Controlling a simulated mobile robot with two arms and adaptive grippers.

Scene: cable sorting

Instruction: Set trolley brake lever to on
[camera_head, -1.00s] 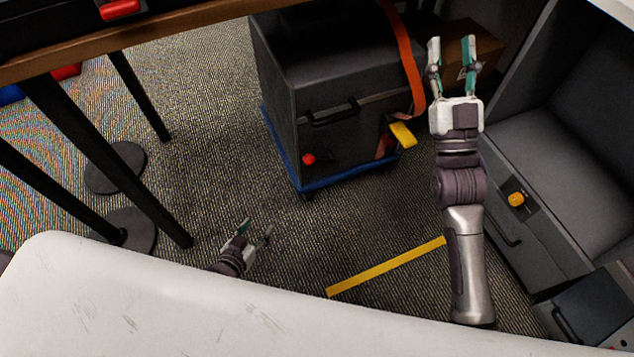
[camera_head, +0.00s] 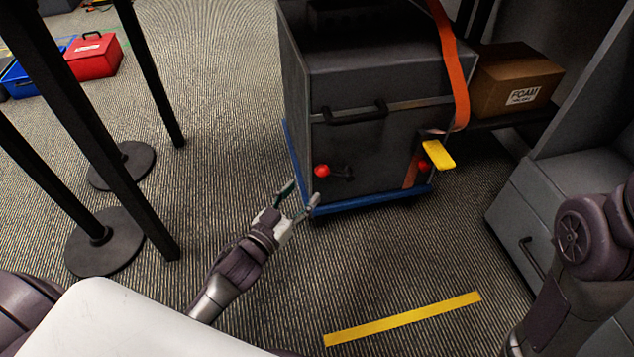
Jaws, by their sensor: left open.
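A dark grey cabinet (camera_head: 385,85) with a black handle stands on a blue trolley base (camera_head: 375,201). A red ball knob (camera_head: 322,171) on a short dark lever sits low on its front, at the left. A second red knob (camera_head: 424,165) shows at the front right, partly behind a yellow piece (camera_head: 438,154). I cannot tell which is the brake lever. My left gripper (camera_head: 303,193) is open and empty, near the trolley's front left corner, below and left of the left red knob. My right arm is at the right edge; its gripper is out of view.
An orange strap (camera_head: 454,65) hangs down the cabinet's right side. A cardboard foam box (camera_head: 514,82) is behind it. Black posts with a round base (camera_head: 104,242) stand at left. A white surface (camera_head: 130,325) is in front. Carpet with a yellow strip (camera_head: 402,319) is clear.

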